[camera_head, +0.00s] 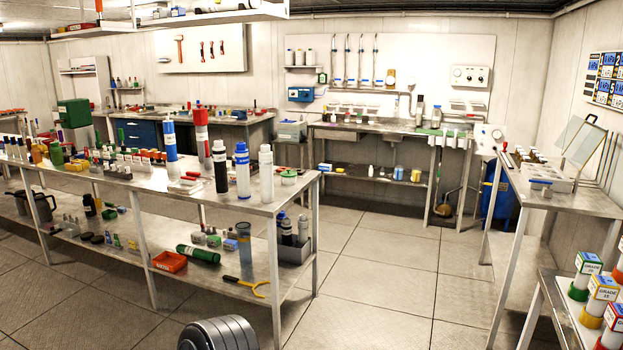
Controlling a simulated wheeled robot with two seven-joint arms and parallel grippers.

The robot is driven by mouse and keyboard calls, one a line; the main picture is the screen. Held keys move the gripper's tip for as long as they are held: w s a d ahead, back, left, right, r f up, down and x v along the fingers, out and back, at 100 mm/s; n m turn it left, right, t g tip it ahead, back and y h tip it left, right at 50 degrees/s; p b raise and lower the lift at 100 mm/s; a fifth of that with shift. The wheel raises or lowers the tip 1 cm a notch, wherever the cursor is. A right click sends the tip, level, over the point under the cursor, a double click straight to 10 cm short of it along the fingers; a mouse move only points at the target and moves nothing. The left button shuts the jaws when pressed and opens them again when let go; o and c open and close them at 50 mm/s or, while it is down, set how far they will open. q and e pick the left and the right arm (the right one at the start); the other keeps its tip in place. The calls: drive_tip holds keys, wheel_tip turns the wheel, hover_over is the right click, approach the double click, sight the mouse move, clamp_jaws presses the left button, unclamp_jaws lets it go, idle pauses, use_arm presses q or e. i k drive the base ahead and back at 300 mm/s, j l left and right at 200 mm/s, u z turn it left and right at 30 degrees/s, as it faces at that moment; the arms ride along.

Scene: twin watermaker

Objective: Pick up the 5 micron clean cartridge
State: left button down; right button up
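Several tall cylinders that could be cartridges stand on the long steel table (110,172) at left. They include a blue-and-white cylinder (170,138), a red-and-white cylinder (201,132), a white cylinder with a black lower part (220,168), a white cylinder with a blue top (242,172) and a plain white cylinder (266,175). Their labels are too small to read, so I cannot tell which one is the 5 micron clean cartridge. Neither of my grippers shows in this view.
The table's lower shelf holds a red tray (169,261), a green cylinder (198,254) and a yellow-handled tool (246,285). A steel bench (542,200) stands at right, with labelled grade containers (601,295) in front. The tiled floor (385,270) between them is clear.

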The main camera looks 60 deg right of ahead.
sight(266, 158)
drive_tip(key=z, duration=1.6)
drive_tip(key=i+l+z, duration=0.4)
drive_tip(key=i+z, duration=0.2)
drive_tip(key=i, duration=0.25)
drive_tip(key=i+z, duration=0.3)
drive_tip(key=i, duration=0.15)
drive_tip(key=i+l+u, duration=0.15)
drive_tip(key=i, duration=0.3)
drive_tip(key=i+u, duration=0.15)
drive_tip(key=i, duration=0.25)
drive_tip(key=i+l+u, duration=0.2)
drive_tip(key=i, duration=0.2)
drive_tip(key=i+l+u, duration=0.15)
drive_tip(key=i+l, duration=0.15)
drive_tip(key=i, duration=0.15)
drive_tip(key=i+l+u, duration=0.9)
drive_tip(key=u, duration=0.15)
drive_tip(key=l, duration=0.1)
